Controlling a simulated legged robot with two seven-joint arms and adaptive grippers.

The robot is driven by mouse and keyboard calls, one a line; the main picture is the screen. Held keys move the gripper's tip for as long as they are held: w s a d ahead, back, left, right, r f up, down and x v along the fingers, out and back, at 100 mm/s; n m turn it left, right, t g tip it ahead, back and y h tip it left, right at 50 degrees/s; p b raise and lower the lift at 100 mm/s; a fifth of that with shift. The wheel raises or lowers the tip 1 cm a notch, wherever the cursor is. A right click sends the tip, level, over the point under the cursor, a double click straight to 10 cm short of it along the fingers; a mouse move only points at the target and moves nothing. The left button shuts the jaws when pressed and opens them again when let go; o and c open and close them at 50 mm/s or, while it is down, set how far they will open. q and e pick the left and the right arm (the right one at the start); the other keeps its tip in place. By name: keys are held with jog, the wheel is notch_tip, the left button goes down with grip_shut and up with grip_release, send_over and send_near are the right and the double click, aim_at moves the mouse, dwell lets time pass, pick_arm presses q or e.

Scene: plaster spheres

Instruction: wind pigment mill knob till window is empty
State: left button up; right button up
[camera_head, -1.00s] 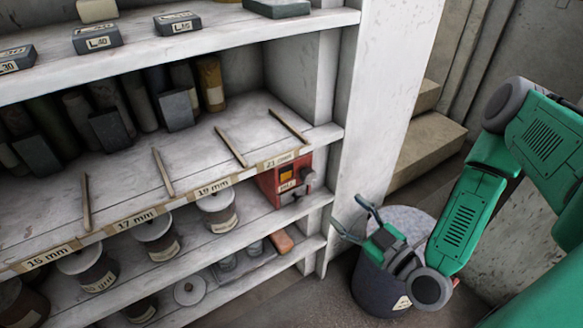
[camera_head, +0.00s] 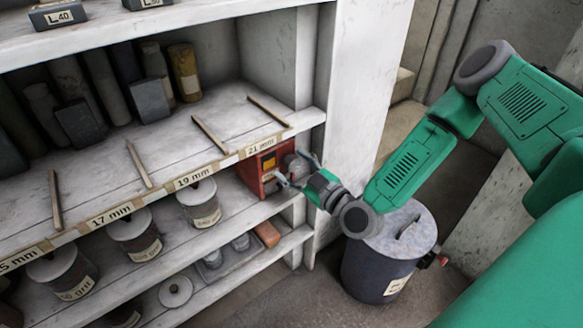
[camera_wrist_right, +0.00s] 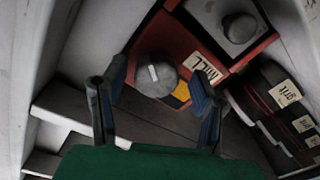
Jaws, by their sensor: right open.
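The pigment mill is a small red box (camera_head: 268,188) at the right end of a shelf, under the 21 mm label. Its front shows an orange-yellow window (camera_head: 268,161), so colour is visible there. Its grey round knob (camera_wrist_right: 153,80) has a white mark and partly covers the window (camera_wrist_right: 182,92) in the right wrist view. My right gripper (camera_head: 298,170) is open in front of the mill. In the wrist view its fingers stand on either side of the knob; I cannot tell whether they touch it. My left gripper is not in view.
Lidded pots (camera_head: 200,204) stand left of the mill on the same shelf. Thin wooden sticks (camera_head: 212,134) lie on the shelf above. The white upright (camera_head: 352,100) is close to my right gripper. A dark lidded bin (camera_head: 378,270) stands on the floor below my right arm.

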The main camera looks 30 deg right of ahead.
jog(key=shift+w, duration=0.2)
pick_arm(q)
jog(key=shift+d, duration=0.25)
pick_arm(e)
jog(key=shift+d+f, duration=0.1)
jog(key=shift+d, duration=0.2)
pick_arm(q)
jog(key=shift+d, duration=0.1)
pick_arm(e)
jog(key=c, duration=1.1)
jog(key=shift+a, duration=0.15)
jog(key=shift+c, duration=0.2)
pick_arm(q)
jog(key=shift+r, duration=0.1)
pick_arm(e)
jog(key=shift+m, duration=0.3)
